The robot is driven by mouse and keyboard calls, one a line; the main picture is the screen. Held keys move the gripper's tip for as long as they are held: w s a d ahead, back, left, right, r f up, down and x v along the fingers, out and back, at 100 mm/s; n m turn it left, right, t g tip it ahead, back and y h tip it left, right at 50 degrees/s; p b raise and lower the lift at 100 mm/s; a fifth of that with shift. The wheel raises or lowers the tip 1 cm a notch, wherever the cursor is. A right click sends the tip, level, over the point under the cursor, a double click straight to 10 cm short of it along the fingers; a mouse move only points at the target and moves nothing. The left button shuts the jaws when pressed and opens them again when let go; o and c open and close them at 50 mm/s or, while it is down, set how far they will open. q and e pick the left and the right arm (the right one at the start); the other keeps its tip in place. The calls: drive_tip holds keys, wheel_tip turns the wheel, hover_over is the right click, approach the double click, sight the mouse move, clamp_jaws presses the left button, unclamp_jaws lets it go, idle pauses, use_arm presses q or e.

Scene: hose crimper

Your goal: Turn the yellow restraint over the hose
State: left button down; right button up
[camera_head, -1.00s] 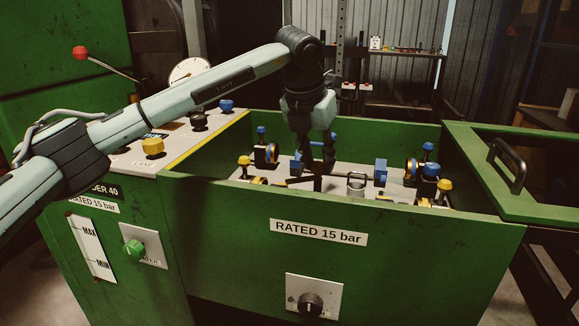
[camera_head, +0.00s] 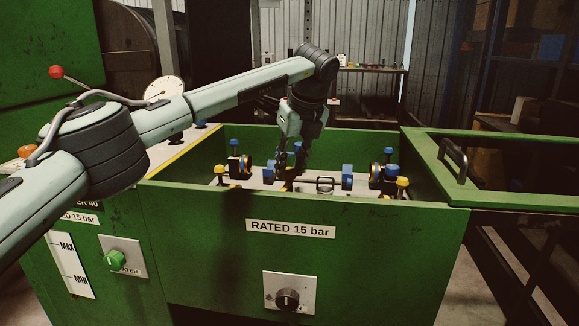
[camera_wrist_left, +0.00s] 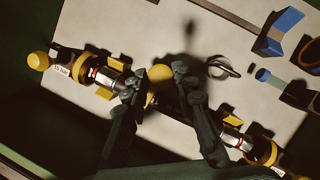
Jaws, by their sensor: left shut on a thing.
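In the left wrist view a dark hose with metal end fittings (camera_wrist_left: 233,141) runs diagonally across the pale bench plate, partly hidden by my fingers. My left gripper (camera_wrist_left: 160,82) is over the middle of this line, its two dark fingers closed on either side of a rounded yellow piece (camera_wrist_left: 157,76), which looks like the yellow restraint. Most of the restraint is hidden, so I cannot tell how it lies relative to the hose. My right gripper is not in view.
The green box walls (camera_head: 363,233) surround the fittings. Blue blocks (camera_head: 347,176) and yellow-topped posts (camera_head: 402,183) stand close around the gripper. An open green lid with a black handle (camera_head: 452,158) is at the right.

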use_arm(q)
drive_tip(key=shift+r+n+y, duration=0.1)
drive_tip(key=shift+n+y, duration=0.2)
drive_tip(key=shift+n, duration=0.6)
drive_tip(key=shift+w, duration=0.1)
drive_tip(key=c, duration=1.2)
unclamp_jaws()
drive_tip(key=v, duration=1.2)
drive_tip(key=shift+w, duration=0.2)
drive_tip(key=shift+g, duration=0.3)
